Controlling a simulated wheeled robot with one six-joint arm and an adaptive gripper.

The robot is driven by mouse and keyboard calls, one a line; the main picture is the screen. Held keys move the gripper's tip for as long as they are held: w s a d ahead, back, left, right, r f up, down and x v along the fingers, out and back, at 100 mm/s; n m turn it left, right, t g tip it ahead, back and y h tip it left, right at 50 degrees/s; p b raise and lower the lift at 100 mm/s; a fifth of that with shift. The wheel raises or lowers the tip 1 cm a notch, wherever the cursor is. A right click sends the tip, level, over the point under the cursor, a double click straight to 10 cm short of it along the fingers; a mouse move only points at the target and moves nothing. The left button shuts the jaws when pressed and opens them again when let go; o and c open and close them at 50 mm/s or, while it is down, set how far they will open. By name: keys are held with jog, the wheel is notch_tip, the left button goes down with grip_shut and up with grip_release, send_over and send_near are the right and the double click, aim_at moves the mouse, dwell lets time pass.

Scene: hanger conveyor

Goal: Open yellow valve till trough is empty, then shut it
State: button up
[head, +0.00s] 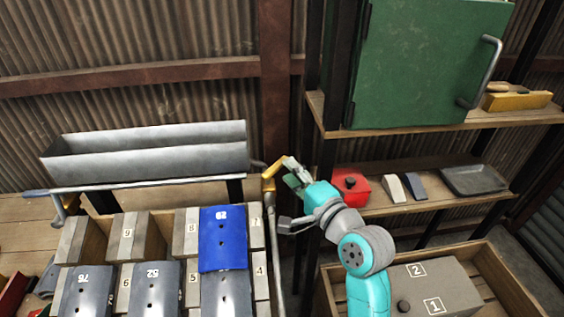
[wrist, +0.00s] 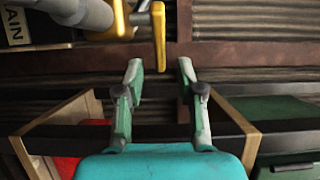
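The grey metal trough (head: 150,160) stands at the left on dark supports. I cannot see from here whether it holds liquid. The yellow valve (head: 269,186) is on a pipe at the trough's right end, and its yellow lever (head: 274,166) slants up to the right. In the wrist view the lever (wrist: 158,38) hangs from the pipe, and its free end appears between my fingertips. My gripper (head: 287,171) is open beside the lever; it also shows in the wrist view (wrist: 160,68) with its two fingers apart. I see no clear contact with the lever.
A sign ending in "AIN" (wrist: 17,28) is by the pipe. Below the trough are numbered blocks, with a blue plate (head: 223,240) on top. To the right, shelves hold a green cabinet (head: 430,65) and a red box (head: 350,183). A wooden crate (head: 515,278) stands at lower right.

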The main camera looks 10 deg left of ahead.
jog(key=shift+x, duration=2.35)
grip_shut()
